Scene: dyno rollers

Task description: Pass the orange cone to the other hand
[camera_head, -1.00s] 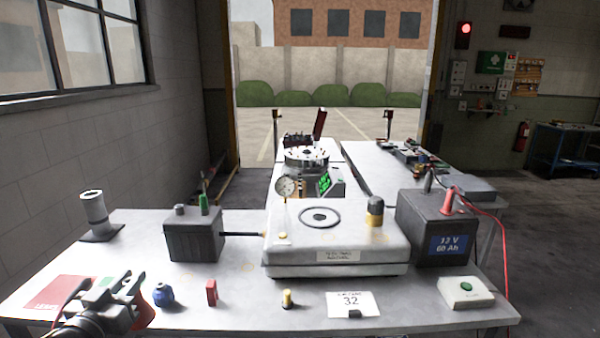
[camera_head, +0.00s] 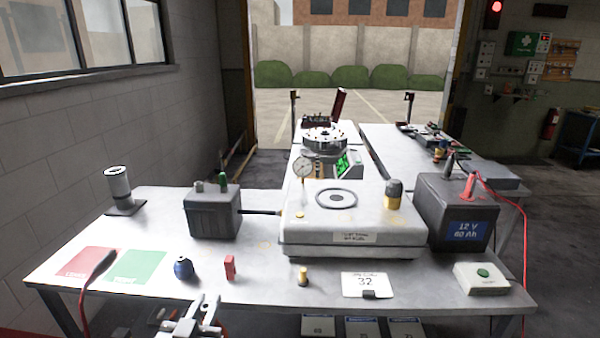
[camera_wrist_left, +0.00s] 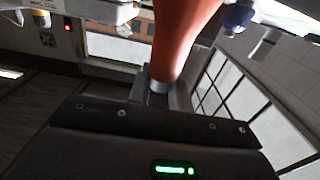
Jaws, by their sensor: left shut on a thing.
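The orange cone (camera_wrist_left: 185,40) shows large in the left wrist view, with a pale band near its lower end. My left gripper (camera_wrist_left: 158,92) is shut on it at that end. In the head view my left gripper (camera_head: 203,308) is at the bottom edge, in front of the bench's near edge. The cone cannot be made out clearly there. My right gripper is not in view in either picture.
The bench (camera_head: 120,230) holds a blue knob-like piece (camera_head: 183,268), a red block (camera_head: 230,267), a small yellow piece (camera_head: 303,276) and a large pale housing (camera_head: 350,240). A battery (camera_head: 456,215) stands at right. Red (camera_head: 80,263) and green (camera_head: 138,265) mats lie at left.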

